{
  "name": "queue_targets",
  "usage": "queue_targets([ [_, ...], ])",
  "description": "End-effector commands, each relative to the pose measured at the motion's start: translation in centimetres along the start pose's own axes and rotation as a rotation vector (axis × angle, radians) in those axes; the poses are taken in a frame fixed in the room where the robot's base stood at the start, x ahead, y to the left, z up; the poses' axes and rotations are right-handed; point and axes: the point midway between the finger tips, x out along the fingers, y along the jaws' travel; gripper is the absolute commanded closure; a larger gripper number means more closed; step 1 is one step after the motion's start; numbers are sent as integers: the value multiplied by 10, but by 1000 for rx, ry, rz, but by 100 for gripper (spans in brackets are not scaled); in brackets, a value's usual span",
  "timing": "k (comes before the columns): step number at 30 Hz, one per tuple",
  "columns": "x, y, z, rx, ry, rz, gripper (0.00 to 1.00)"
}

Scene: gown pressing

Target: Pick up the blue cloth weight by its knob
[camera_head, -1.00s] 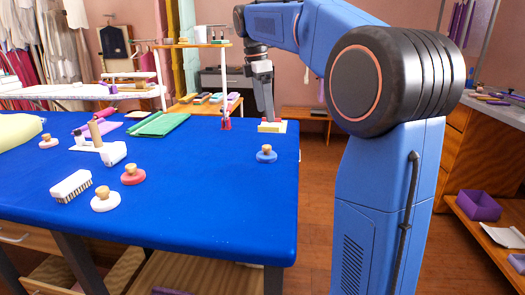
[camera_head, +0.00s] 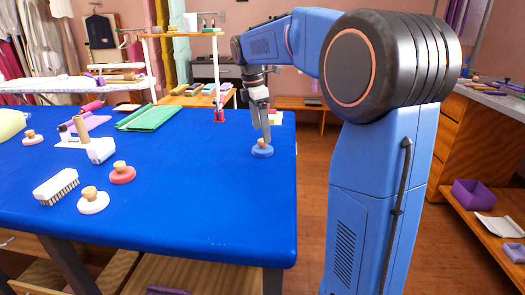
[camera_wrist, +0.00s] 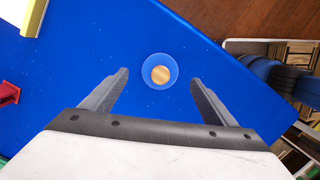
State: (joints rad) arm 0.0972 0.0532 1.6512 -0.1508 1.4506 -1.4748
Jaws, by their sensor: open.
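The blue cloth weight (camera_head: 262,152) is a round blue disc with a wooden knob, standing upright on the blue table near its right edge. My gripper (camera_head: 265,138) is just above it in the head view, its fingers overlapping the knob. In the wrist view the blue weight (camera_wrist: 159,71) with its light wooden knob lies a little beyond the fingertips and between their lines. My gripper (camera_wrist: 159,77) is open and empty there, one finger on each side. Whether the fingertips are level with the knob cannot be told.
A red weight (camera_head: 122,173), a white weight (camera_head: 93,201) and a brush (camera_head: 56,187) stand at the table's left front. A red stand (camera_head: 219,115) and a pale block (camera_wrist: 20,14) are behind the blue weight. The blue table (camera_head: 200,220) is clear in front.

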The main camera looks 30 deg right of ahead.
Motion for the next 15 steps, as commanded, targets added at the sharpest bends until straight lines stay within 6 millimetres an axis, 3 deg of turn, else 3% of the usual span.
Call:
queue_targets([
  [8,18,-1,-1,0,0,-1,20],
  [15,50,-1,-4,0,0,-2,20],
])
